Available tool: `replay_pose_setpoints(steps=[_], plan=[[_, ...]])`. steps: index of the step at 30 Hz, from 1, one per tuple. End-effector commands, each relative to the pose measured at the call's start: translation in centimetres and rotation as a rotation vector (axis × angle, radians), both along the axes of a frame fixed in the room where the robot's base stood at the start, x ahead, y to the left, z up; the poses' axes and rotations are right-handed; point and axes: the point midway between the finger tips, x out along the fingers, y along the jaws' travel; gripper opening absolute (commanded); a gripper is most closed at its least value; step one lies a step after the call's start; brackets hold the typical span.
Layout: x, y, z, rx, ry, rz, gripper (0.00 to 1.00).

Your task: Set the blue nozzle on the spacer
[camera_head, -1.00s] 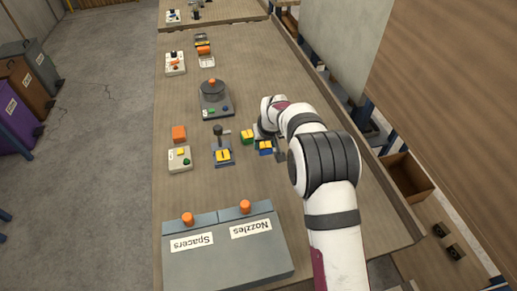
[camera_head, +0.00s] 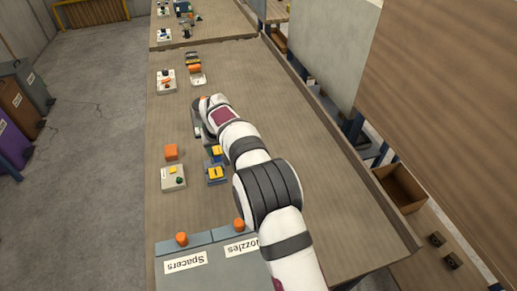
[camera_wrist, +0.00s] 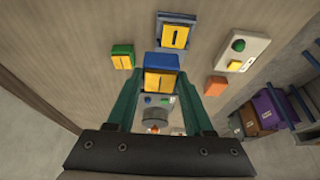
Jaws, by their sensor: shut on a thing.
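The blue nozzle (camera_wrist: 161,82), a blue block with a yellow face, is between the two dark green fingers of my gripper (camera_wrist: 162,98) in the wrist view. The fingers are shut on its sides. In the head view a blue-and-yellow block (camera_head: 216,151) shows beside my arm and seems to be this nozzle. A blue fixture (camera_wrist: 164,43) holding a yellow piece (camera_wrist: 174,35) lies apart from it; the fixture is also in the head view (camera_head: 215,181). A green-and-yellow block (camera_wrist: 122,58) stands to one side. No part is clearly identifiable as the spacer.
A grey round machine (camera_wrist: 156,115) lies past the fingertips, mostly hidden by my arm in the head view. An orange block (camera_head: 171,152) and a pale button box (camera_head: 173,180) stand at left. Labelled bins (camera_head: 178,276) are in front. The table's right side is clear.

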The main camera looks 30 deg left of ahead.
Motion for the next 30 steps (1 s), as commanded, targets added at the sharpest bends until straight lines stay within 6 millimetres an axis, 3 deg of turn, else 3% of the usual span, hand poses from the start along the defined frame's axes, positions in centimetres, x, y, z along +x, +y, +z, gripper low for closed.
replay_pose_setpoints(steps=[4,18,30], plan=[[-1.2,1.9,-0.4,0.001,-0.004,0.002,0.0],[-1.3,1.9,-5.1,0.001,-0.003,0.001,0.0],[-1.2,1.9,-5.7,0.002,-0.004,0.001,0.0]])
